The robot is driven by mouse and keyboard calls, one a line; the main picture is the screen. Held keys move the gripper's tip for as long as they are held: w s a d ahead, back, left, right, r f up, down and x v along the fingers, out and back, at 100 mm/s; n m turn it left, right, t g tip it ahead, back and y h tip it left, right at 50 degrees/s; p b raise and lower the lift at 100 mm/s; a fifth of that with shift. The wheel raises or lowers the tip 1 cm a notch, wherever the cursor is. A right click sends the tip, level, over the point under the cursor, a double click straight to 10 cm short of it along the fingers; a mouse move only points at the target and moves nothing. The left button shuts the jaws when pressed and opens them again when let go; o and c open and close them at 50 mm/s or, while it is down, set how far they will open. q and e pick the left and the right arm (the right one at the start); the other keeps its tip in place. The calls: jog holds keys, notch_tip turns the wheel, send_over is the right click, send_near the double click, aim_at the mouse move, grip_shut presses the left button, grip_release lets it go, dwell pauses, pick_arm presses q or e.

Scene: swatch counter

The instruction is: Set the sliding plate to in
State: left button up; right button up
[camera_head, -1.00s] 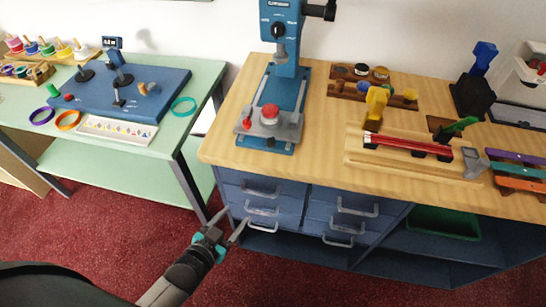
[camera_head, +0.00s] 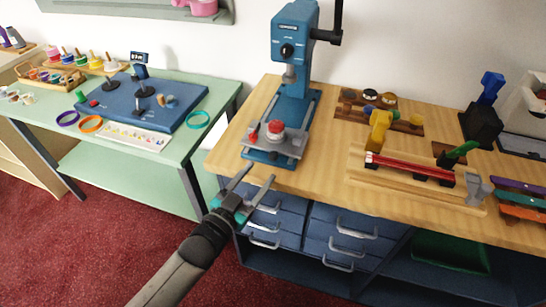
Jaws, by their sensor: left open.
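The sliding plate (camera_head: 290,147) is a grey plate low on the base of the blue press (camera_head: 294,40). It sits toward the front of the base, over the blue rails, with a red round piece (camera_head: 276,126) on it and a red knob (camera_head: 253,137) at its left. My left gripper (camera_head: 254,177) is open and empty, with two grey fingers pointing up toward the press. In the picture it is just below the plate, in front of the counter's front edge, and it appears apart from the plate. My right gripper is not in view.
The wooden counter (camera_head: 325,180) has blue drawers with grey handles below its front edge. Right of the press stand a wooden rack, a yellow clamp (camera_head: 379,130) and red rods (camera_head: 410,166). A green table (camera_head: 195,140) with a blue board stands to the left.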

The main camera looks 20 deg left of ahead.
aim_at(271, 159)
pick_arm(q)
jog(key=b+x, duration=0.1)
jog(key=x, duration=0.6)
jog(key=shift+w+d, duration=0.1)
jog(key=shift+w, duration=0.25)
grip_shut()
dwell(1.1)
